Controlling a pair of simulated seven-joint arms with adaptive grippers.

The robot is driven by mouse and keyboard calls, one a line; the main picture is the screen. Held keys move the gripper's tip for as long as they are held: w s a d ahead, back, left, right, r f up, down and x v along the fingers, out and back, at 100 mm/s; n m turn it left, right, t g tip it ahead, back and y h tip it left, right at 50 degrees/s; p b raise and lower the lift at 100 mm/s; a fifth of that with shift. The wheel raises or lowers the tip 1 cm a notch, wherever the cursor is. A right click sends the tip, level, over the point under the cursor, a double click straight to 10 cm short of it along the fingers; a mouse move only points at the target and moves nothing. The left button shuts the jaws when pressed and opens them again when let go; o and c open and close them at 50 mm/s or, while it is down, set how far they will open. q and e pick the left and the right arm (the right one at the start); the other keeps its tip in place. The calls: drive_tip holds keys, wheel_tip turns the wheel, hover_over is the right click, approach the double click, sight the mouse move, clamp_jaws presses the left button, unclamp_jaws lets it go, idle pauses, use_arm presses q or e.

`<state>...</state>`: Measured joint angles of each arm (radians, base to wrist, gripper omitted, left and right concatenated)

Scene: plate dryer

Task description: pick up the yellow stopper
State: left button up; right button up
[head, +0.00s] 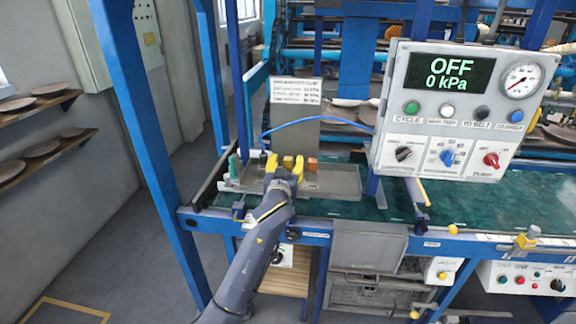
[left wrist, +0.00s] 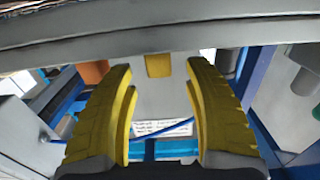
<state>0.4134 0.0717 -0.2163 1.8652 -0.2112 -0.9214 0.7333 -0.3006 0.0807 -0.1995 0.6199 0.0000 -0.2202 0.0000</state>
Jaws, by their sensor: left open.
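The yellow stopper (head: 288,161) is a small block in the shallow grey tray (head: 336,182), left of an orange stopper (head: 312,164). My left gripper (head: 284,167) has yellow fingers and is at the tray, right by the yellow stopper. In the left wrist view the yellow stopper (left wrist: 158,65) shows between the two spread fingertips, with a gap on each side. The left gripper is open and empty. The orange stopper also shows in the left wrist view (left wrist: 93,72), outside the fingers. My right gripper is out of view.
A green block (head: 233,165) stands at the tray's left end. A grey panel with a label (head: 296,92) rises behind the stoppers, with a blue hose (head: 300,122) across it. A control box (head: 462,108) reading OFF, 0 kPa hangs at the right. The tray's right part is bare.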

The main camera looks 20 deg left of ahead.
use_arm(q)
drive_tip(key=shift+w+a, duration=0.15)
drive_tip(key=shift+w, duration=1.1)
drive_tip(key=shift+c, duration=0.2)
drive_tip(key=c, duration=1.1)
